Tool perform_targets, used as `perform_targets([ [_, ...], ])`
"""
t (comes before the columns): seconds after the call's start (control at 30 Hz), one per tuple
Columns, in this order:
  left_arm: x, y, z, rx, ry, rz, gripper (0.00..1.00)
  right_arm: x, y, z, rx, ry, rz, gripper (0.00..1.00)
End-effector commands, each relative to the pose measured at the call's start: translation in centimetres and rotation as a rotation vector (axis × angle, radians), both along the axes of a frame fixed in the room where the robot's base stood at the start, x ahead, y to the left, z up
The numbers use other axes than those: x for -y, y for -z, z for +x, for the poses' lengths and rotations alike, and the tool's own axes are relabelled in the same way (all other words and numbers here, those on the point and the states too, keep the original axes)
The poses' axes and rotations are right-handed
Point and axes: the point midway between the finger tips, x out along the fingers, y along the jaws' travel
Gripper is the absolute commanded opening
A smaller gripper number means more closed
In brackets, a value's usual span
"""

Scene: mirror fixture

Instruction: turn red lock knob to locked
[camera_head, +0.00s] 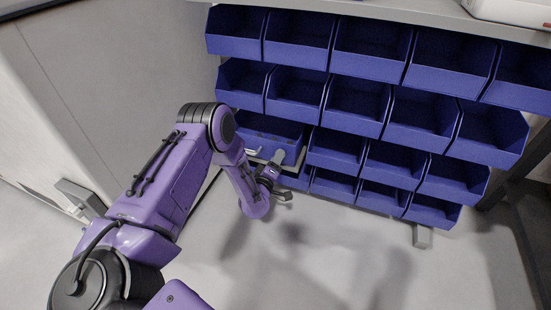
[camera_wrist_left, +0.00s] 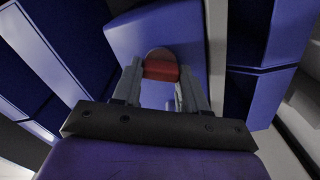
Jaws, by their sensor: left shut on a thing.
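The red lock knob (camera_wrist_left: 161,66) shows in the left wrist view, in front of a blue surface (camera_wrist_left: 150,32). It has a rounded top and sits between the two fingers of my left gripper (camera_wrist_left: 161,80). The gripper is shut on it. In the head view my left gripper (camera_head: 276,178) is at the lower left of the bin rack, in front of a blue box-like part (camera_head: 268,128). The knob is hidden there by the gripper and wrist. Whether the knob is turned to locked cannot be told. My right gripper is not in view.
Rows of open blue bins (camera_head: 357,105) fill the rack to the right of and above my left gripper. A grey panel (camera_head: 100,70) stands at the left. The pale floor (camera_head: 330,250) in front of the rack is clear. A white object (camera_head: 510,10) lies on top at the upper right.

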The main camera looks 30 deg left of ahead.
Motion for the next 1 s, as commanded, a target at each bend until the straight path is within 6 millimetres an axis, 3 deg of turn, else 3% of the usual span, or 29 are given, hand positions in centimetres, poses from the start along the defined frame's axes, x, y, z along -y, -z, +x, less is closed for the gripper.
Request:
perform_targets([
  [0.5,-0.06,0.18,-0.05,0.087,0.000,-0.364,0.12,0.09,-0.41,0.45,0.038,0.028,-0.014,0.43],
  [1.0,0.02,0.19,0.00,0.109,0.002,-0.456,0.12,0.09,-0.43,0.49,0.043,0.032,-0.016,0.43],
])
